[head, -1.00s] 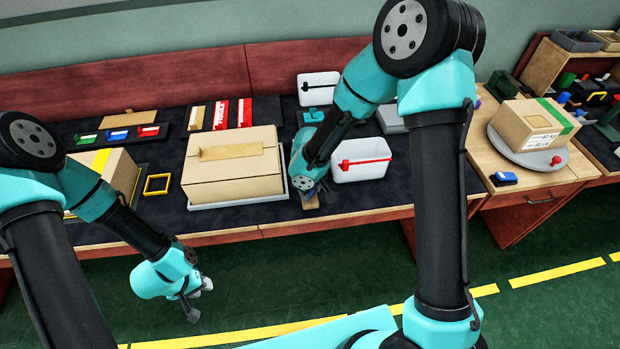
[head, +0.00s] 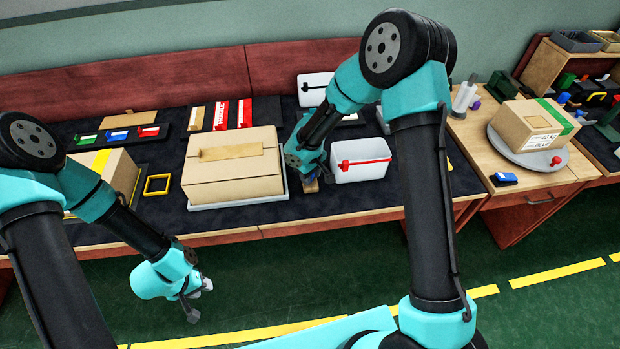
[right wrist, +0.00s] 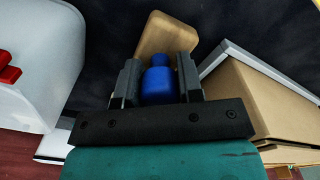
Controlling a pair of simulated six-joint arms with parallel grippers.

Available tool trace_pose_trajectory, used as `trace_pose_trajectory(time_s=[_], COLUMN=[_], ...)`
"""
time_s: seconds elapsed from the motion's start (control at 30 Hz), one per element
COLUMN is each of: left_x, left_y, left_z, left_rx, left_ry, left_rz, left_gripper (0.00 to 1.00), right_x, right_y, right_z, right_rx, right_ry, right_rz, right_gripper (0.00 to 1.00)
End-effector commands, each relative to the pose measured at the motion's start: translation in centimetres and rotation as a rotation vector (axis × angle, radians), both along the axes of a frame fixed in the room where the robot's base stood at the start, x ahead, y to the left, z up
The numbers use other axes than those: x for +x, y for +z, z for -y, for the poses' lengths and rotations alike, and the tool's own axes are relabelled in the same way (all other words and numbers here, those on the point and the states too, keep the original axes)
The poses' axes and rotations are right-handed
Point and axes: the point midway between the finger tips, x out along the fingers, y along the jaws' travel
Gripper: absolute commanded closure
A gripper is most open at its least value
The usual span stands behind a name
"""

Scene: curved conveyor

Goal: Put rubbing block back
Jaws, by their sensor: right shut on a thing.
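The rubbing block, a tan wooden block with a blue knob, shows in the right wrist view (right wrist: 166,35), and its top edge is small in the head view (head: 311,187). My right gripper (right wrist: 158,85) is shut on the blue knob, one finger on each side; it also shows in the head view (head: 310,176). The block is between the large cardboard box and the white bin; whether it touches the mat I cannot tell. My left gripper (head: 198,297) hangs in front of the bench, its fingers apart and empty.
A cardboard box (head: 232,182) on a pale tray stands left of my right gripper. A white bin (head: 358,172) with a red handle stands close on its right. The dark mat (head: 340,205) is bare in front. A wooden cabinet with a round turntable (head: 520,155) stands further right.

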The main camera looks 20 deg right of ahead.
Motion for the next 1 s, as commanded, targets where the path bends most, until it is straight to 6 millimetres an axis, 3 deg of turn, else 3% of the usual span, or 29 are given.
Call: trace_pose_trajectory(time_s=[0.13, 0.57, 0.6, 0.83, 1.0], left_x=[0.0, 0.0, 0.0, 0.0, 0.0], left_y=[0.0, 0.0, 0.0, 0.0, 0.0], left_z=[0.0, 0.0, 0.0, 0.0, 0.0], left_rx=[0.000, 0.000, 0.000, 0.000, 0.000], left_ry=[0.000, 0.000, 0.000, 0.000, 0.000], left_rz=[0.000, 0.000, 0.000, 0.000, 0.000], left_gripper=[0.65, 0.65, 0.65, 0.65, 0.65], right_x=[0.0, 0.0, 0.0, 0.0, 0.0], right_y=[-1.7, -2.2, -2.1, -2.1, -2.1], right_z=[0.0, 0.0, 0.0, 0.0, 0.0], right_rx=[0.000, 0.000, 0.000, 0.000, 0.000], right_ry=[0.000, 0.000, 0.000, 0.000, 0.000], right_rz=[0.001, 0.001, 0.001, 0.001, 0.002], right_gripper=[0.90, 0.90, 0.62, 0.40, 0.40])
